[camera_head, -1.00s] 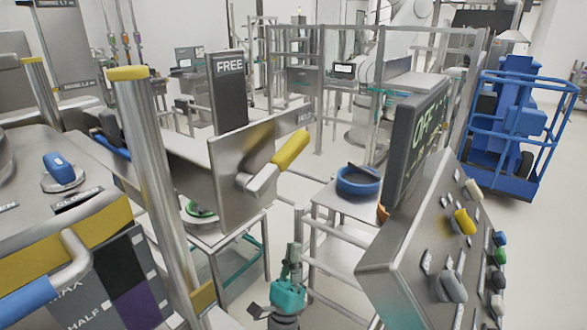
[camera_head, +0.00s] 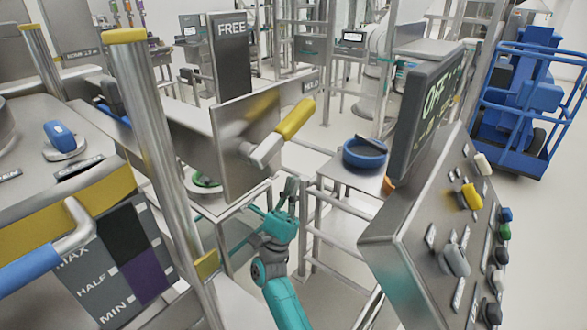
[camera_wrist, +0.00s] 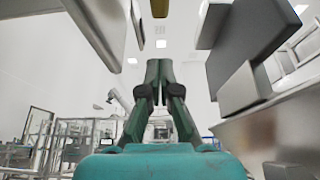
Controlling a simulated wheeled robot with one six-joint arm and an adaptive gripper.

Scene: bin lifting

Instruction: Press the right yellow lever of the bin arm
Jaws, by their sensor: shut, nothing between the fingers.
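The yellow lever (camera_head: 295,120) is a yellow grip on a bent metal arm, mounted on an upright metal plate (camera_head: 235,150) in the middle of the head view. My gripper (camera_head: 289,190) is below the lever and apart from it, pointing upward. In the wrist view, its dark green fingers (camera_wrist: 159,68) are closed together with nothing between them. A yellow piece (camera_wrist: 159,8) shows at the top edge of the wrist view, beyond the fingertips; I cannot tell whether it is the lever.
A metal post (camera_head: 155,150) with a yellow cap rises on the left. A table with a blue ring (camera_head: 365,153) stands behind. Open floor shows at centre right.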

